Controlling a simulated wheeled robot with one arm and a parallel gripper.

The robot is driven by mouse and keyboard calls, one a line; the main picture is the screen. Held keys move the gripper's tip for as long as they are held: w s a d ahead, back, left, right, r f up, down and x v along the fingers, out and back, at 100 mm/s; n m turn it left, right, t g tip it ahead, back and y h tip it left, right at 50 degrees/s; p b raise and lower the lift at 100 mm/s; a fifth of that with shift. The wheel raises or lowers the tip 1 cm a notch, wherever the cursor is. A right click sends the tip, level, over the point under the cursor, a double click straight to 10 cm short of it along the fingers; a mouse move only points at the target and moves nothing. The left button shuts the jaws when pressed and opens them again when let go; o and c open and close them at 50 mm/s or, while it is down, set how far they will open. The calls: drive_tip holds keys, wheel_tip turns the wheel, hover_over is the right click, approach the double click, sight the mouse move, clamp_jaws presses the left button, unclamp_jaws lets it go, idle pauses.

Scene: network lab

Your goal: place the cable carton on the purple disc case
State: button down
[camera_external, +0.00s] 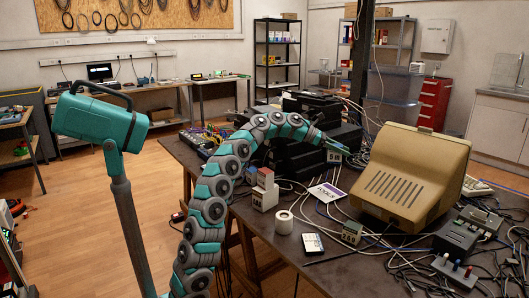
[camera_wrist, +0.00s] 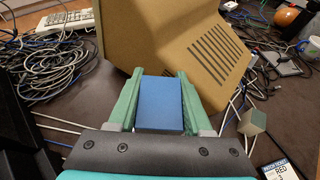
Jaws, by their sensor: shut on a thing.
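My gripper (camera_external: 332,143) is shut on the cable carton (camera_wrist: 159,104), a small box with a blue face held between both green fingers in the wrist view. In the external view the carton (camera_external: 334,157) is small and partly covered by the fingers, held above the table. The purple disc case (camera_external: 327,192), flat with a white and purple cover, lies on the table below my gripper and a little nearer the camera. I cannot make out the disc case in the wrist view.
A large beige monitor (camera_external: 411,178) stands right of the disc case. Left of it are small stacked boxes (camera_external: 265,190) and a white tape roll (camera_external: 284,222). A small grey-green box (camera_external: 351,232) and a flat card (camera_external: 313,243) lie in front. Loose cables cover much of the table.

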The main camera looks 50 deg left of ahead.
drive_tip(key=a, duration=0.3)
drive_tip(key=b, duration=0.1)
hover_over(332, 191)
drive_tip(key=shift+n+y, duration=0.3)
wheel_tip(332, 191, down, 15)
drive_tip(key=shift+s+d+f, duration=0.1)
drive_tip(key=shift+s+d, duration=0.05)
idle(0.3)
drive_tip(key=shift+c, duration=1.6)
unclamp_jaws()
drive_tip(key=shift+f, duration=0.1)
drive_tip(key=v, duration=1.2)
drive_tip(key=shift+s, duration=0.15)
